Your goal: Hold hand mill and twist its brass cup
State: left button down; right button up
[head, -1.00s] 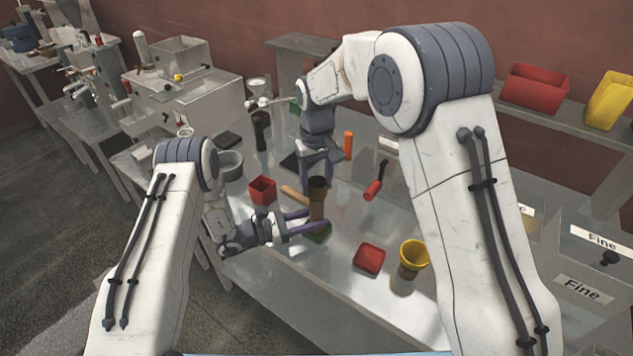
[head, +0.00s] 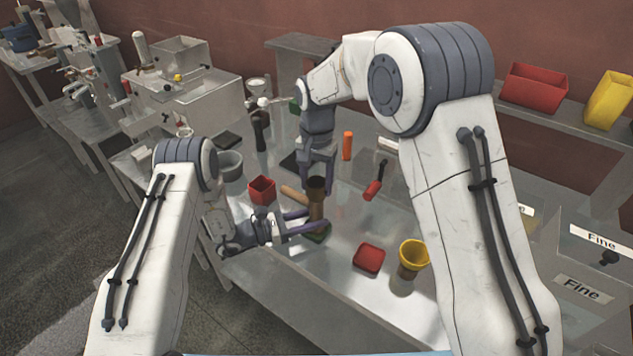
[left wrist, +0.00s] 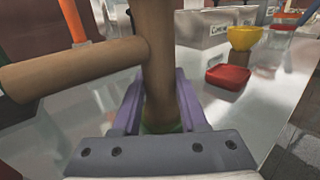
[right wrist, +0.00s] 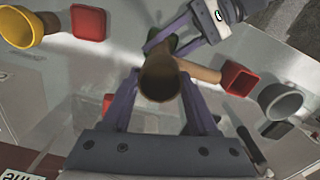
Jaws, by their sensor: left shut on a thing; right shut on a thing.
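The hand mill (head: 316,211) stands upright on the metal table, with a brown wooden body, a side handle (head: 293,195) and a green base (head: 318,237). Its dark brass cup (head: 316,184) is on top, and its open mouth shows in the right wrist view (right wrist: 160,76). My left gripper (head: 313,221) is shut on the wooden body from the side, low down; its purple fingers flank the body in the left wrist view (left wrist: 160,112). My right gripper (head: 317,181) comes from above and is shut on the brass cup, one finger on each side.
A red box (head: 262,190) and a grey bowl (head: 229,166) are left of the mill. A red dish (head: 369,258) and a yellow-rimmed cup (head: 414,259) stand at right. A red-handled tool (head: 373,188) and an orange cylinder (head: 347,145) lie behind.

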aim_at(317, 182)
pick_arm(q)
jog(key=shift+w, duration=0.1)
pick_arm(e)
jog(key=shift+s+m, duration=0.1)
jog(key=shift+m, duration=0.2)
jog(key=o, duration=1.4)
jog(key=shift+r, duration=0.4)
notch_tip(317, 182, up, 11)
jog(key=shift+r, duration=0.1)
